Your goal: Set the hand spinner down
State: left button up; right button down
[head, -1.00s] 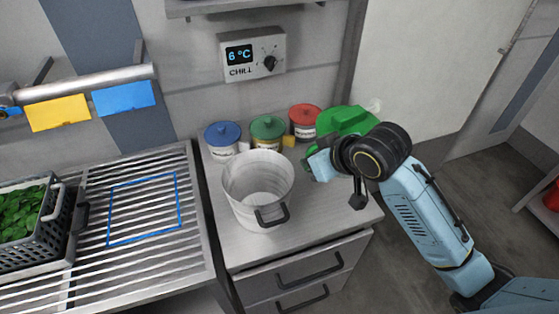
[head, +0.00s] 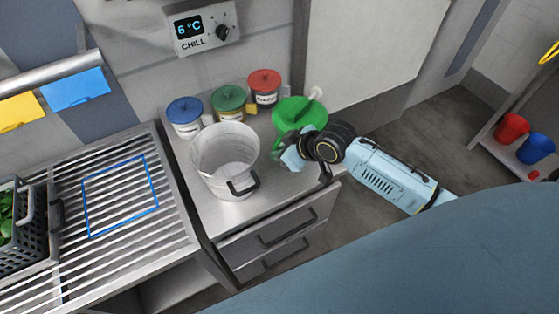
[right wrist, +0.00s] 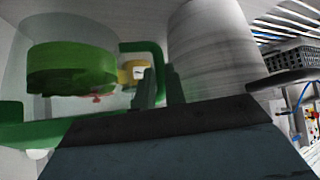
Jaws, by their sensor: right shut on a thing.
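The hand spinner (head: 300,112) has a green lid with a pale knob at its upper right. It is at the right end of the steel counter (head: 207,208), right of the white pot (head: 225,162). My right gripper (head: 291,157) is shut on it from the front side. In the right wrist view, the spinner's green parts (right wrist: 72,65) fill the left, and the fingers (right wrist: 158,88) are at its green handle. The arm and gripper hide part of its lower side. I cannot tell whether its base touches the counter. My left gripper is out of view.
Blue (head: 186,117), green (head: 229,103) and red-lidded (head: 264,88) canisters stand along the back. A slatted drainer (head: 60,280) with a blue outline (head: 120,197) and a dark basket of greens (head: 30,255) are at left. Red (head: 511,127) and blue (head: 536,148) containers sit on a far-right shelf.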

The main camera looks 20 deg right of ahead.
jog(key=shift+f, duration=2.25)
jog(key=shift+f+b, duration=0.2)
jog(key=shift+b, duration=0.1)
jog(key=c, duration=1.5)
grip_release()
jog(key=shift+o, duration=0.2)
jog(key=shift+r, duration=0.15)
jog(key=p+v, duration=0.1)
jog(key=v, duration=1.1)
